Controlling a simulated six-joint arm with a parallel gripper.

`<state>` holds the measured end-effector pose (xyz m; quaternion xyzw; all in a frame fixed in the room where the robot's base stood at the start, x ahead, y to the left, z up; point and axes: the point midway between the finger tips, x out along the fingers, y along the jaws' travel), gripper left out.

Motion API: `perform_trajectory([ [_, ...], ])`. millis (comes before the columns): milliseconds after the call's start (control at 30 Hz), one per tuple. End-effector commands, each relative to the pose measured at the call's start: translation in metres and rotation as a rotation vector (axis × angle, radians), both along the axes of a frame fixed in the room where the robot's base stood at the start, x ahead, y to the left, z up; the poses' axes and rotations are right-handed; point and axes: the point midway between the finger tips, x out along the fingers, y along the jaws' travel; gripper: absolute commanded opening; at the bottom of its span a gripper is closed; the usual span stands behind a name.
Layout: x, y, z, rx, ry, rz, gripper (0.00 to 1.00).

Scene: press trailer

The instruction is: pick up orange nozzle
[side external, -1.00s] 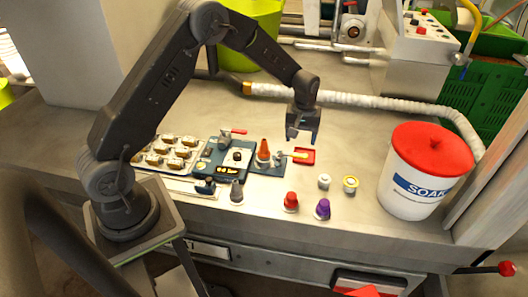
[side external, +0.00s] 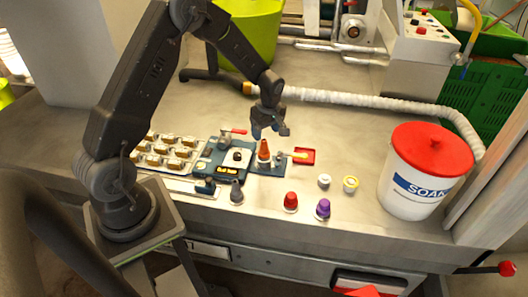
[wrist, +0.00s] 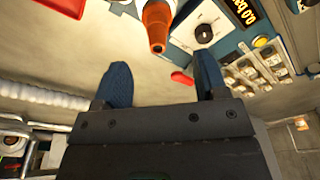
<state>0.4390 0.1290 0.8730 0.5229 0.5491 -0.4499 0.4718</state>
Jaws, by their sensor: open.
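The orange nozzle (side external: 264,148) stands upright on a blue plate beside the control panel. In the wrist view, the orange nozzle (wrist: 158,22) shows at the top, just beyond the gap between the fingertips and partly cut off by the frame edge. My gripper (side external: 268,128) is directly above and slightly behind the nozzle in the side view. Its two blue fingers are apart and empty in the wrist view (wrist: 162,82). I see no contact with the nozzle.
A red nozzle (side external: 291,202), a purple nozzle (side external: 323,208), a white cap (side external: 324,181) and a yellow-ringed cap (side external: 350,184) stand in front. The control panel (side external: 233,162) is left; the SOAK bucket (side external: 418,180) is far right.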

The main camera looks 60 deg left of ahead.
Motion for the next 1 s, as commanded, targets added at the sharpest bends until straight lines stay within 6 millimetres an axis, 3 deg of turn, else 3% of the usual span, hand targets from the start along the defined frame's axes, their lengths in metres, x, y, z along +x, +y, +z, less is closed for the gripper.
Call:
perform_trajectory([
  [100,-0.001,0.003,-0.022,-0.001,0.003,-0.001,0.66],
  [367,0.0,0.007,-0.041,-0.001,0.0,0.0,0.66],
  [700,0.003,0.015,-0.085,-0.003,-0.001,-0.001,0.66],
  [1000,0.004,0.016,-0.088,-0.003,-0.004,-0.002,0.66],
])
